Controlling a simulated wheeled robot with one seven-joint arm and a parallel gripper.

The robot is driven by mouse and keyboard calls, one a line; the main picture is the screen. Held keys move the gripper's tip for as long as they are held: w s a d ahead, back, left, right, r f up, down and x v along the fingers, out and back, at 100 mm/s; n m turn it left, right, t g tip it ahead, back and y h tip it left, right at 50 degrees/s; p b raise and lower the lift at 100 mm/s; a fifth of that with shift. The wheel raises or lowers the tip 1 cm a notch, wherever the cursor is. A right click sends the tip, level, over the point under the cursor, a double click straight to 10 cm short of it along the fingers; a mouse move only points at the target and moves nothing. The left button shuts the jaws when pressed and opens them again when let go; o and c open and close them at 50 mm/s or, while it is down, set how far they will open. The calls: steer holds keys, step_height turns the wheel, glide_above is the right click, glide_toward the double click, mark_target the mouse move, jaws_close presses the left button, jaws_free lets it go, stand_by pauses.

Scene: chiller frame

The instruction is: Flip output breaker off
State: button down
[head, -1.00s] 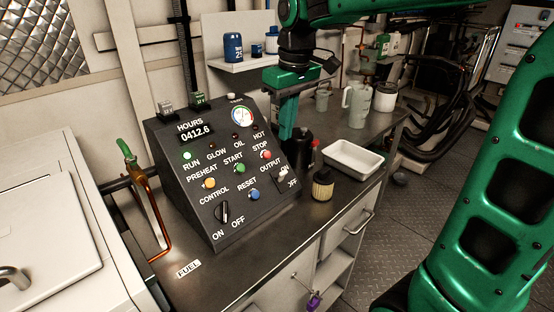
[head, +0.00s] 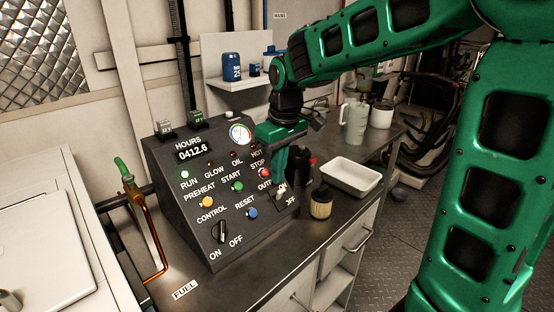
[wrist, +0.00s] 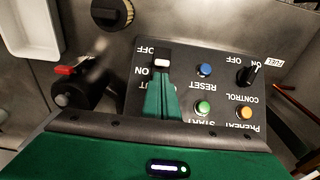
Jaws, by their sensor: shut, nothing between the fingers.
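The output breaker (head: 281,193) is a small switch with a white lever at the lower right of the sloped black control panel (head: 190,235). In the wrist view the white lever (wrist: 162,62) shows between the ON and OFF labels, upside down; I cannot tell clearly which way it is thrown. My gripper (head: 279,181) is shut and empty, its green fingers pointing down just above the breaker. In the wrist view the gripper (wrist: 162,84) has its fingertips close to the lever on the ON side; whether they touch is unclear. The fingers partly hide the OUTPUT label.
A red stop button (head: 264,173) and a blue reset button (head: 251,213) are near the breaker. A dark canister (head: 302,172), a yellowish filter (head: 321,203) and a white tray (head: 351,176) stand right of the panel. The counter's front is clear.

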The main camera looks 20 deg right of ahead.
mark_target(282, 190)
steer(key=shift+w+f, duration=0.1)
steer(key=shift+f, duration=0.8)
steer(key=shift+s+d+t+y, duration=0.25)
steer(key=shift+s+t, duration=0.25)
steer(key=shift+t, duration=0.3)
steer(key=shift+s+d+f+t+y, duration=0.15)
steer(key=shift+s+t+y, duration=0.25)
steer(key=shift+t, duration=0.2)
steer(key=shift+s+d+f, duration=0.15)
steer(key=shift+s, duration=0.3)
steer(key=shift+s+d, duration=0.1)
steer(key=shift+s, duration=0.1)
steer(key=shift+s+d, duration=0.2)
steer(key=shift+s, duration=0.35)
